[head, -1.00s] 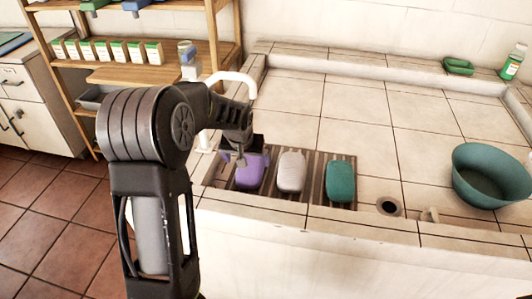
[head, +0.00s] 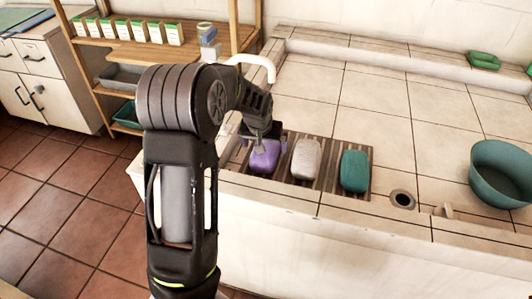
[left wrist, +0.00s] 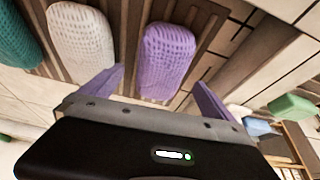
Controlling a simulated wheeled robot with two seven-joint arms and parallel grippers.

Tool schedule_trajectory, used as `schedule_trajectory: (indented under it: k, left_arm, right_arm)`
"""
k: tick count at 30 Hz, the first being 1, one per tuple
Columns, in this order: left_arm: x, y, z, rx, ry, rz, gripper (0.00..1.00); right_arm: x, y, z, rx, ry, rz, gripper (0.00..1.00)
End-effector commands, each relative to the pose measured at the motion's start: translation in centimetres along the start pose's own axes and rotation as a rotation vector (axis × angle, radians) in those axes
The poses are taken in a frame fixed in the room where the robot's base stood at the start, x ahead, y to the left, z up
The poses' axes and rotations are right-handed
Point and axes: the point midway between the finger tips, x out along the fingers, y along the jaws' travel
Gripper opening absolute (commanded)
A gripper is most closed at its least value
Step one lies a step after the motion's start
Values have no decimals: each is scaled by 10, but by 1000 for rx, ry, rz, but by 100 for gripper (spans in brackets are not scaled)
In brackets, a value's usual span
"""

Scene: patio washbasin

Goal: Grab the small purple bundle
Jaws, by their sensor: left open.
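The small purple bundle (head: 265,158) lies on a slatted wooden rack (head: 327,192) at the near left of the tiled counter. My left gripper (head: 260,143) is just above and partly in front of it, pointing down. The gripper is open, with nothing held. A white bundle (head: 306,159) and a teal bundle (head: 355,171) lie to its right on the same rack. My right gripper is not in view.
A faucet (head: 258,66) rises behind the left gripper. A wooden shelf (head: 150,50) with small boxes stands at the left. The tiles behind the rack are clear.

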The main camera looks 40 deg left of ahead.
Motion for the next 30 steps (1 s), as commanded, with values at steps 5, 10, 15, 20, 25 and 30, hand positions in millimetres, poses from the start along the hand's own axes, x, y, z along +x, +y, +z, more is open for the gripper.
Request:
schedule_trajectory:
  k: [5, 10, 15, 20, 25, 30]
  left_arm:
    - [11, 0, 1, 0, -3, -1, 100]
    - [37, -2, 2, 0, -3, -1, 100]
    - [52, -1, 2, 0, -1, 0, 100]
    - [52, -1, 2, 0, 0, 0, 100]
    - [52, -1, 2, 0, 0, 0, 100]
    - [52, -1, 2, 0, 0, 0, 100]
  right_arm:
    - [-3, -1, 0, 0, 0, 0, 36]
    - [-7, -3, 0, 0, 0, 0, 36]
    - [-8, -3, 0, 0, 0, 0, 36]
    - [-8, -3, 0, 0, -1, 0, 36]
    - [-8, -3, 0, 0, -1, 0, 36]
    - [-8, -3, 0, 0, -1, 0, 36]
